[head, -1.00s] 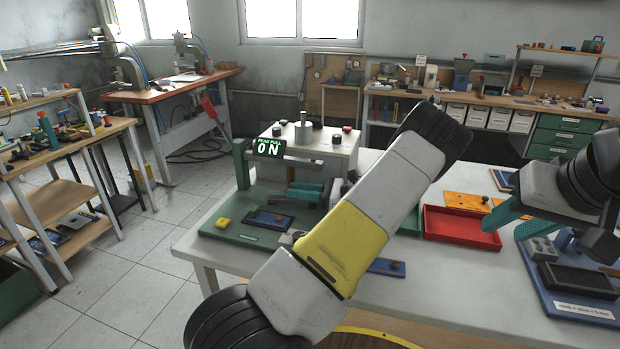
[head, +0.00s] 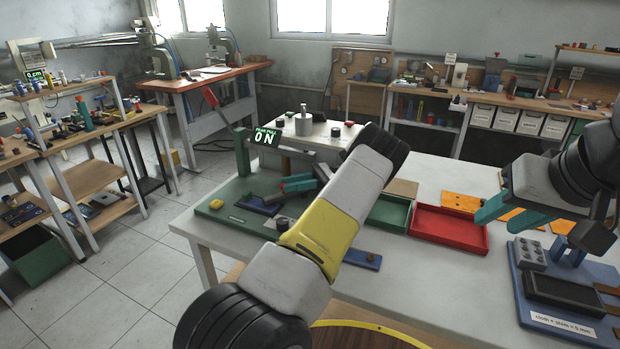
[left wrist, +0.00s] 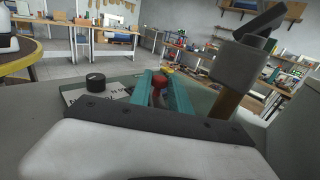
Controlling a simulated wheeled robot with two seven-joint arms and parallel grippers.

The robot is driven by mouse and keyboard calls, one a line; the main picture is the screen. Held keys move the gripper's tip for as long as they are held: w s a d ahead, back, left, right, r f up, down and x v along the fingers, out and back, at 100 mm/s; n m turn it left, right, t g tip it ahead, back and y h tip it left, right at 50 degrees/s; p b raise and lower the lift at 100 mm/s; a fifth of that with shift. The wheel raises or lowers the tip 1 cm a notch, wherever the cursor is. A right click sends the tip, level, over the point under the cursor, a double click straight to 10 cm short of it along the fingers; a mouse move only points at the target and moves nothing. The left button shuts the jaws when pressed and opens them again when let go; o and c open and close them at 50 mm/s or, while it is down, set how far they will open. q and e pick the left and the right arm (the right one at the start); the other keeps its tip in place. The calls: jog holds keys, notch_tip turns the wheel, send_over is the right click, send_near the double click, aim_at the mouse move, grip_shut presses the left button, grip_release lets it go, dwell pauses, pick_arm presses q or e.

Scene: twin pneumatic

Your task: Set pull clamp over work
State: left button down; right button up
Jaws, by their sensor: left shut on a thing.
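The green pull fixture (head: 206,218) stands at the table's left, with a post carrying a sign that reads PEAK PULL 0 N (head: 266,137). A red lever handle (head: 210,97) rises to the upper left of the post. A blue block with a dark top (head: 262,208) lies on the fixture base. My left gripper (head: 290,184) is low over the base, its teal fingers pointing left. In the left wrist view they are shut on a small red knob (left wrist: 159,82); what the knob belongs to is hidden. My right gripper (head: 502,213) is open and empty above the table, right of the red tray.
My left arm hides part of the fixture. A red tray (head: 448,248) and a green tray (head: 388,225) stand on the table. A blue fixture (head: 518,290) is at the right. A white box with a post (head: 322,140) stands behind. A yellow block (head: 216,204) sits on the green base.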

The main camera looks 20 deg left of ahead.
dwell(0.4)
pick_arm(q)
jog(key=c, duration=1.3)
grip_release()
jog(key=shift+o, duration=0.2)
